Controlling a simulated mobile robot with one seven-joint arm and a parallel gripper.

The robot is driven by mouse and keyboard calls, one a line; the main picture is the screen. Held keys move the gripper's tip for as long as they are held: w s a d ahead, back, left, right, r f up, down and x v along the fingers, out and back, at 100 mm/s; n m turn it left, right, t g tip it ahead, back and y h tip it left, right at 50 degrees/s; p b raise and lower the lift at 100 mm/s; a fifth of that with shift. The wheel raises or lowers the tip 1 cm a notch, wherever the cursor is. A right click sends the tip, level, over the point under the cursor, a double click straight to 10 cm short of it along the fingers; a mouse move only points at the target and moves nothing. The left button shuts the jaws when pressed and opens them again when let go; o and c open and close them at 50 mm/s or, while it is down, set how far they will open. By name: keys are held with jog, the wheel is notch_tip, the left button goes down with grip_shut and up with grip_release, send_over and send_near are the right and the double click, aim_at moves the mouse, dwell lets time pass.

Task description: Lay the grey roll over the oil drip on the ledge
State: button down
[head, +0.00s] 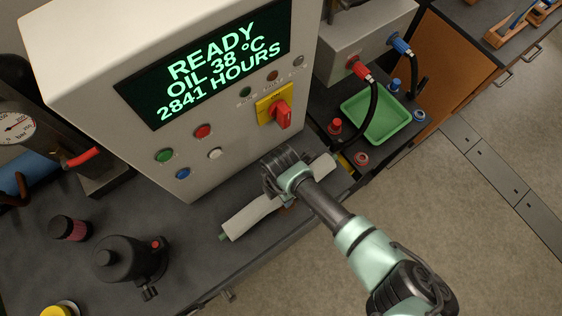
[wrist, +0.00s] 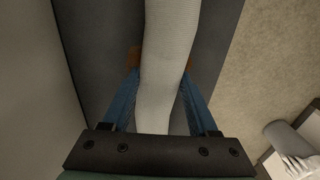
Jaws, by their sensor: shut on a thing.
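The grey roll (head: 248,217) is a long, pale, slightly bent cloth tube along the dark ledge (head: 190,240), in front of the control cabinet. My gripper (head: 285,190) is shut on its middle from above. In the wrist view the roll (wrist: 167,50) runs between the blue fingers. I cannot tell whether the roll touches the ledge.
The white cabinet (head: 120,65) with a lit display, buttons and a red switch (head: 281,115) stands close behind. A green tray (head: 378,118), hoses and couplings are at the right. A black jack-like device (head: 125,260) stands at the left. The ledge's front edge drops to the floor.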

jog(key=shift+f, duration=0.2)
jog(key=shift+c, duration=0.4)
grip_release()
jog(key=shift+r, duration=0.1)
notch_tip(320, 180, up, 13)
jog(key=b, duration=0.1)
jog(key=shift+b, duration=0.3)
